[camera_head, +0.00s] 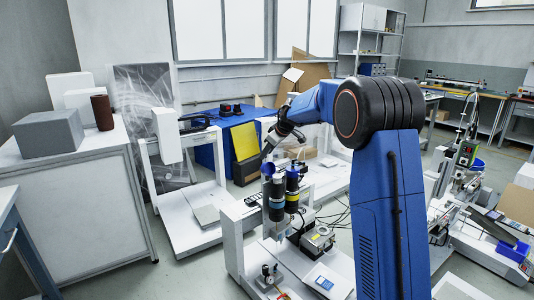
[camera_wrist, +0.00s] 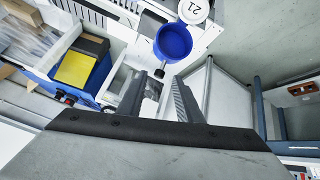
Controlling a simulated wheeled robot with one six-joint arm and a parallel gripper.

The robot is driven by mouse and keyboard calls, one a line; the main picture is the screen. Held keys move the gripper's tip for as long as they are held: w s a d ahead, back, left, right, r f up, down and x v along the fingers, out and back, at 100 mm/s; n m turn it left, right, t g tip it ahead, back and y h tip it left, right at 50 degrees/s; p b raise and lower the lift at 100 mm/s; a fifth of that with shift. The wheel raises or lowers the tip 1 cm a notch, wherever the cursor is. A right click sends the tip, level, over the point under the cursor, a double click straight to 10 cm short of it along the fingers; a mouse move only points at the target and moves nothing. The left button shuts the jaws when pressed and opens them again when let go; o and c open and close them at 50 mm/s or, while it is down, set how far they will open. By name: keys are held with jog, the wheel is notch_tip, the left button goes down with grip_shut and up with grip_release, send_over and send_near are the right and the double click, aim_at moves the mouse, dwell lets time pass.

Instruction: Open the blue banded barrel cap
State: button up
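Two dark upright barrels stand side by side on the white gantry frame in the head view. The blue banded barrel (camera_head: 277,206) is in front, and the yellow banded barrel (camera_head: 292,196) is just behind to its right. A blue cap (camera_head: 267,170) shows at the blue banded barrel's top left; whether it is seated or tilted is too small to tell. In the wrist view a round blue cap (camera_wrist: 173,41) lies beyond the fingertips.
A white disc (camera_wrist: 194,10) with a number sits next to the blue cap in the wrist view. A small device (camera_head: 317,240) stands right of the barrels. Another white frame (camera_head: 180,226) stands to the left, and a white cabinet (camera_head: 75,205) is at far left.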

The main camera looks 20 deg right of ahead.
jog(key=v, duration=1.7)
